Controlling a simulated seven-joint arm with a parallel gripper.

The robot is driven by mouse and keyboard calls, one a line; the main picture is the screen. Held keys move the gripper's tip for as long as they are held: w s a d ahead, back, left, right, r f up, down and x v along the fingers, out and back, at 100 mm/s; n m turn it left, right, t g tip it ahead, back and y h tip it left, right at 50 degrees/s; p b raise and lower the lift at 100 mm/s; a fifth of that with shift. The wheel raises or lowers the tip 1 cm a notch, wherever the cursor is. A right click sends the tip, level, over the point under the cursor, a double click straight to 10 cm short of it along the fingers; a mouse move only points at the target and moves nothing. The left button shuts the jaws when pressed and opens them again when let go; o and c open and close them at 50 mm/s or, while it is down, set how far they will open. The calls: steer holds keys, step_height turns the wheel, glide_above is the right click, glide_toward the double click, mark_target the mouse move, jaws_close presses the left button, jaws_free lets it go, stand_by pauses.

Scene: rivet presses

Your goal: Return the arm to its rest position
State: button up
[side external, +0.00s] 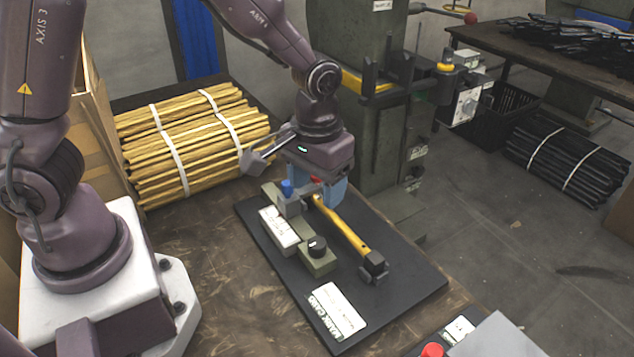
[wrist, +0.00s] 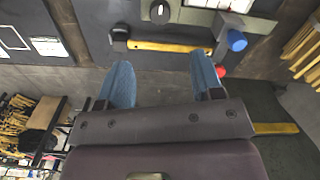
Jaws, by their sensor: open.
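My gripper (wrist: 160,82) shows in the wrist view with its two blue fingers wide apart and nothing between them. In the side external view my gripper (side external: 322,190) is low over the black board (side external: 408,275), close to the handle end of a hammer. The hammer (side external: 345,228) has a yellow handle and a dark head and lies on the board's fixture. In the wrist view the hammer (wrist: 165,47) lies just beyond the fingertips. Part of the handle end is hidden behind my gripper in the side external view.
An olive fixture with a black knob (side external: 317,247) and a blue knob (side external: 287,187) stands on the board. A bundle of yellow sticks (side external: 185,145) lies behind on the table. A green press (side external: 362,120) stands close behind my gripper. A red button (side external: 432,350) is at the front.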

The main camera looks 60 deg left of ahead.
steer(key=s+a+r+m+t, duration=0.1)
steer(key=s+a+r+t, duration=0.1)
steer(key=s+r, duration=0.4)
steer(key=s+a+r+m+t, duration=0.2)
steer(key=s+r, duration=0.5)
steer(key=r, duration=0.4)
steer(key=shift+s+a+r+t, duration=0.2)
steer(key=shift+s+a+t, duration=0.1)
steer(key=shift+a+t, duration=0.7)
